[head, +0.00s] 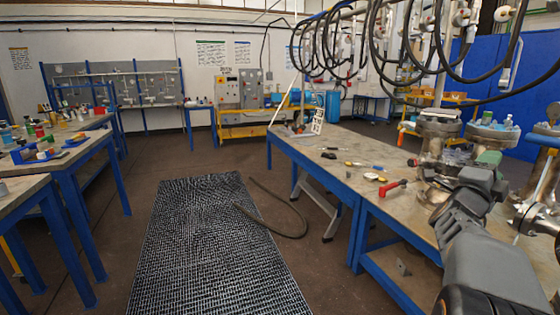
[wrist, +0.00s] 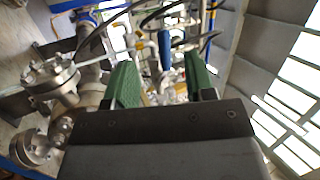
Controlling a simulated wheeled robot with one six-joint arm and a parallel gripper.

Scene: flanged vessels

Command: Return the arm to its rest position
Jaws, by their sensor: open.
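My arm reaches up from the lower right of the head view, over the right end of the workbench (head: 345,158). My gripper (wrist: 163,78) shows in the wrist view with its two green fingers apart and nothing between them. In the head view only a green part of my gripper (head: 489,158) shows, in front of the flanged vessels; its fingertips are hard to make out there. A flanged vessel (head: 438,128) stands just left of it, and another flanged vessel (head: 492,132) stands behind it. In the wrist view a flanged vessel (wrist: 50,82) is left of the fingers.
A red-handled tool (head: 393,187) and several small tools lie on the bench. Black hoses (head: 425,75) hang above it. A metal grating (head: 215,245) and a loose hose (head: 285,228) lie on the floor. Cluttered tables (head: 60,165) stand at the left.

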